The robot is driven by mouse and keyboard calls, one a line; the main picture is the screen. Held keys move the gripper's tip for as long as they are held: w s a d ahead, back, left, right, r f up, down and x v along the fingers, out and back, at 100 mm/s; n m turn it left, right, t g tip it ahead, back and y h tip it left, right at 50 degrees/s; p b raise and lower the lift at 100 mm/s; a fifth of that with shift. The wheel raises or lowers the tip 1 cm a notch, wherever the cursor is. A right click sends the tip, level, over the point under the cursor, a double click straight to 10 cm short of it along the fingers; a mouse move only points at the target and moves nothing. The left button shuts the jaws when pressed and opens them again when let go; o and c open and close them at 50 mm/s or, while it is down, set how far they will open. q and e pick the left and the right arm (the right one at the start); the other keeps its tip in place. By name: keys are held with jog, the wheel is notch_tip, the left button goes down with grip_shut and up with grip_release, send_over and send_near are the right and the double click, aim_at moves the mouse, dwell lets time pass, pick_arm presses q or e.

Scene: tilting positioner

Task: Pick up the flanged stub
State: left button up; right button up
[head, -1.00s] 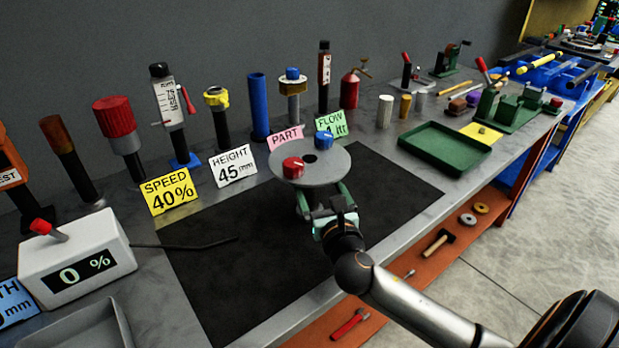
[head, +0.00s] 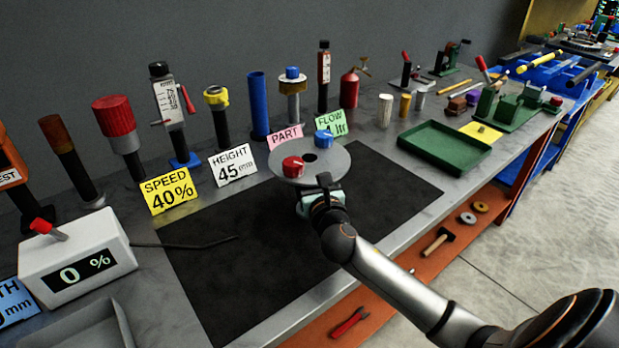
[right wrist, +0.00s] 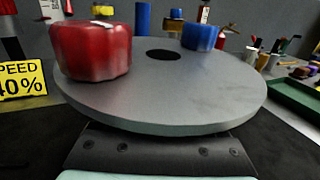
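A round grey disc (head: 334,169) with a dark central hole, a red knob (head: 293,166) and a blue knob (head: 323,140) sits over the dark mat. It fills much of the right wrist view (right wrist: 205,100). A post with a grey flange and blue cap (head: 292,85) stands behind the PART card; I cannot tell whether it is the flanged stub. My right gripper (head: 317,190) is at the disc's near edge. Its fingers are hidden, so I cannot see whether it is open or what lies between them. My left gripper is out of view.
A row of upright tools and cards lines the back, including the yellow SPEED card (head: 169,190). A white box reading 0 % (head: 78,262) stands at left. A green tray (head: 445,145) lies at right. The front of the dark mat (head: 250,270) is clear.

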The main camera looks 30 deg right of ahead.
grip_shut()
dwell(0.3)
dwell(0.3)
jog(key=shift+r, duration=0.2)
